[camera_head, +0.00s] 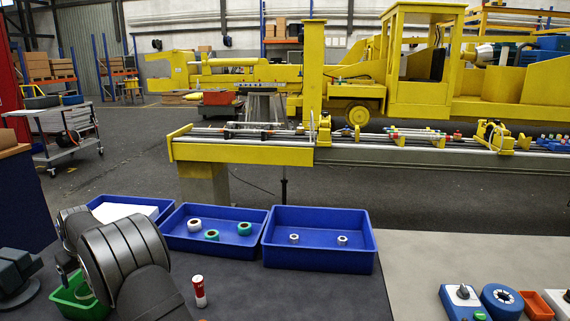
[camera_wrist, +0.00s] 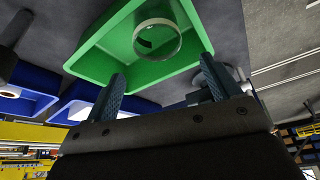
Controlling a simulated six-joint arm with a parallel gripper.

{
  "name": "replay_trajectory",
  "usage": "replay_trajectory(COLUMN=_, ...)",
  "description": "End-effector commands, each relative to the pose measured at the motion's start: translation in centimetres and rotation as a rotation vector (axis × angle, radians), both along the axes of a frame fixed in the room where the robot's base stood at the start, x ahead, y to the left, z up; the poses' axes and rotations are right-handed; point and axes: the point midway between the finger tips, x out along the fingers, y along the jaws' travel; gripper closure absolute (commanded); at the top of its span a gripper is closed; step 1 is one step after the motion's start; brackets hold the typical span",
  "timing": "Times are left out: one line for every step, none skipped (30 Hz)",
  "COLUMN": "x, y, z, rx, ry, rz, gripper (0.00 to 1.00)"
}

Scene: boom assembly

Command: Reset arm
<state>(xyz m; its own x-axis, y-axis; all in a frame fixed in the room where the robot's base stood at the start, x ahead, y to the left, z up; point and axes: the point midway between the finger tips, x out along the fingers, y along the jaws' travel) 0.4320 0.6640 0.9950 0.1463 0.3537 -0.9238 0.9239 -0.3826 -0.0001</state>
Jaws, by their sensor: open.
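My gripper (camera_wrist: 160,82) shows in the wrist view with its two dark fingers spread wide apart and nothing between them. The green bin (camera_wrist: 100,45) lies beyond the fingertips, with a pale ring-shaped part (camera_wrist: 176,44) in it. In the camera_head view my arm is bent at the lower left. The green bin (camera_head: 75,300) shows partly there, behind and beside the arm. My fingers are mostly hidden by the arm in that view.
A blue bin (camera_head: 180,240) holds white and green rings, and another blue bin (camera_head: 320,258) holds two small rings. A red and white cylinder (camera_head: 199,291) stands on the dark table right of my arm. Blue and orange devices (camera_head: 500,300) stand at the right. Yellow machinery (camera_head: 250,152) stands behind.

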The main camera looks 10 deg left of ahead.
Motion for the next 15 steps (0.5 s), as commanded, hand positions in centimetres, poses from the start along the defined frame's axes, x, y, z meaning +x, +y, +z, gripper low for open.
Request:
replay_trajectory(x=-0.1, y=-0.4, z=1.2, rx=0.002, ry=-0.002, rz=0.000, gripper=0.18)
replay_trajectory(x=-0.2, y=-0.6, z=1.7, rx=0.002, ry=-0.002, rz=0.000, gripper=0.18)
replay_trajectory(x=-0.3, y=-0.9, z=2.5, rx=0.003, ry=-0.002, rz=0.000, gripper=0.18)
replay_trajectory(x=-0.4, y=-1.1, z=3.0, rx=0.002, ry=-0.002, rz=0.000, gripper=0.18)
replay_trajectory(x=-0.5, y=-1.3, z=3.6, rx=0.001, ry=-0.002, rz=0.000, gripper=0.18)
replay_trajectory(x=-0.6, y=-1.6, z=4.3, rx=0.002, ry=-0.002, rz=0.000, gripper=0.18)
replay_trajectory(x=-0.7, y=-1.8, z=4.9, rx=0.002, ry=-0.002, rz=0.000, gripper=0.18)
replay_trajectory(x=-0.8, y=-2.0, z=5.4, rx=0.002, ry=-0.002, rz=0.000, gripper=0.18)
replay_trajectory(x=-0.9, y=-2.3, z=6.2, rx=0.002, ry=-0.002, rz=0.000, gripper=0.18)
replay_trajectory(x=-1.0, y=-2.5, z=6.7, rx=0.002, ry=-0.002, rz=0.000, gripper=0.18)
replay_trajectory(x=-1.1, y=-2.7, z=7.3, rx=0.003, ry=-0.002, rz=0.000, gripper=0.18)
replay_trajectory(x=-1.2, y=-3.0, z=8.1, rx=0.003, ry=-0.002, rz=0.000, gripper=0.18)
replay_trajectory(x=-1.3, y=-3.0, z=7.6, rx=-0.002, ry=0.001, rz=0.000, gripper=0.18)
replay_trajectory(x=-1.1, y=-2.6, z=6.6, rx=-0.004, ry=0.003, rz=0.000, gripper=0.18)
replay_trajectory(x=-1.0, y=-2.3, z=5.8, rx=-0.004, ry=0.003, rz=0.000, gripper=0.18)
